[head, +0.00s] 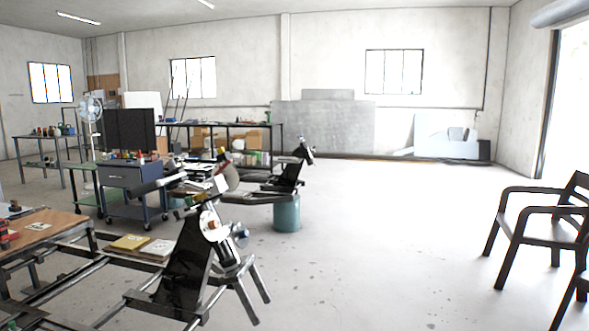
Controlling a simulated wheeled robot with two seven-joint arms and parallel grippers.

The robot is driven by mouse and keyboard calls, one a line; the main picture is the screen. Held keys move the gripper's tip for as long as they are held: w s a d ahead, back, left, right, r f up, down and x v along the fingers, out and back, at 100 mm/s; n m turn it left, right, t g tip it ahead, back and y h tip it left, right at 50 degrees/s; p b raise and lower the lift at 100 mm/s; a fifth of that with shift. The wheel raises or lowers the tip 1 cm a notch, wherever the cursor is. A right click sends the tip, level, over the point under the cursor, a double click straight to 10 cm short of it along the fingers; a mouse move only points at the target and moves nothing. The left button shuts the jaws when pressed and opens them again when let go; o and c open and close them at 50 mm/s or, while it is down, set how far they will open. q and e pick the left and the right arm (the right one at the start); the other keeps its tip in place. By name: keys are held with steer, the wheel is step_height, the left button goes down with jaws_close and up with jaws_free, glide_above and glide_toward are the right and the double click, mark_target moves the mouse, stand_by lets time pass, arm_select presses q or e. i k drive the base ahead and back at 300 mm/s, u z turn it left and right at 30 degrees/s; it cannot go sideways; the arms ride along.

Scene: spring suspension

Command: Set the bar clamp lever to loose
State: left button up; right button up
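I cannot clearly pick out the bar clamp or its lever in the head view. A small red tool (6,236) lies at the left edge on a wooden-topped bench (50,228), too small to name. A metal-framed rig with a black panel (183,268) and round silver parts (211,226) stands at the lower left to centre. Neither of my grippers shows in the head view.
A blue drawer cart (130,178), a teal drum (287,213) and a second similar rig (288,178) stand behind. Black chairs (535,222) are at the right. The floor (400,240) between rigs and chairs is clear.

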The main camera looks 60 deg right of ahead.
mark_target(227, 163)
steer(key=z, duration=2.25)
steer(key=i, duration=0.9)
steer(key=z, duration=0.5)
steer(key=i, duration=0.9)
steer(key=u, duration=0.8)
steer(key=i, duration=0.35)
steer(key=u, duration=0.35)
